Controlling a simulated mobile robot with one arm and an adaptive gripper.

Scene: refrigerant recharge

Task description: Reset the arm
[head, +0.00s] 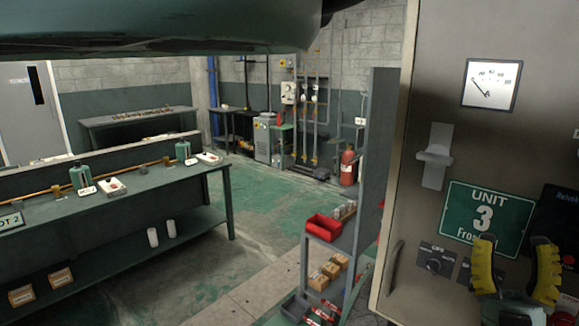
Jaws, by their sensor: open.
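My gripper (515,246) shows at the lower right in the head view, with its two yellow-padded fingers pointing up and spread apart. It is open, and I see nothing between the fingers. It is in front of a metal cabinet (421,75) that carries a green "UNIT 3" sign (487,215). The fingertips overlap the lower part of the sign in the picture. I cannot tell how far they are from the panel. Most of my arm is out of view.
A long green workbench (150,187) is at left. Open floor (265,205) lies between.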

